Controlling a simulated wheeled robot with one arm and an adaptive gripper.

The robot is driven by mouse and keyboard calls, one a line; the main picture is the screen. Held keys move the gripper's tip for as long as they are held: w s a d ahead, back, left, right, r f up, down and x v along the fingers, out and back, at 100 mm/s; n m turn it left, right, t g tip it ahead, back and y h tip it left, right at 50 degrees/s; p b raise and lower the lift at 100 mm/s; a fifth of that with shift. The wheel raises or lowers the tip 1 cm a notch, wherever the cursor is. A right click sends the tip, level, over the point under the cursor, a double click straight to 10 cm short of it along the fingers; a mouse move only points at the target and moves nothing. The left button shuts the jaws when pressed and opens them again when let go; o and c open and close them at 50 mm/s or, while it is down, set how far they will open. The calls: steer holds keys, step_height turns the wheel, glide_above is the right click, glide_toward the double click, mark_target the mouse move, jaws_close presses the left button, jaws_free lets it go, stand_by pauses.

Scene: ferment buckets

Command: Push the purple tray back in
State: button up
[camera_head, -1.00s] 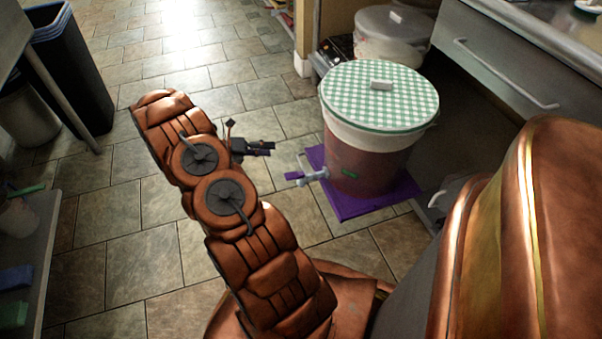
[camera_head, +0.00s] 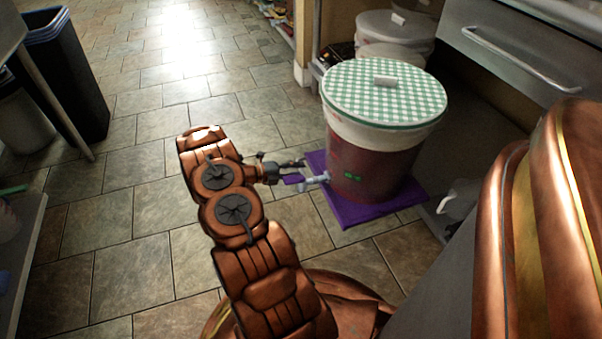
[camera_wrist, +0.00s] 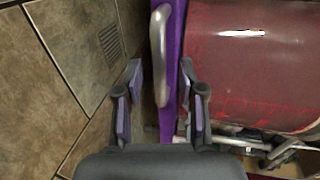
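The purple tray (camera_head: 345,210) sticks out over the tiled floor under a large reddish bucket (camera_head: 362,165) with a green checked lid. My gripper (camera_head: 300,172) is at the tray's left side, beside the tap. In the wrist view my gripper (camera_wrist: 161,75) is open, its fingers spread on either side of a grey curved bar along the purple edge (camera_wrist: 175,45). The bucket wall (camera_wrist: 250,65) is to the right. I cannot tell whether the fingers touch anything.
A drawer front with a long handle (camera_head: 520,60) overhangs at the right. Lidded white buckets (camera_head: 393,32) stand behind. A black bin (camera_head: 62,75) and a metal shelf (camera_head: 25,245) are at the left. The tiled floor (camera_head: 150,190) between is clear.

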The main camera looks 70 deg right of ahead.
steer(key=shift+x, duration=1)
jaws_close()
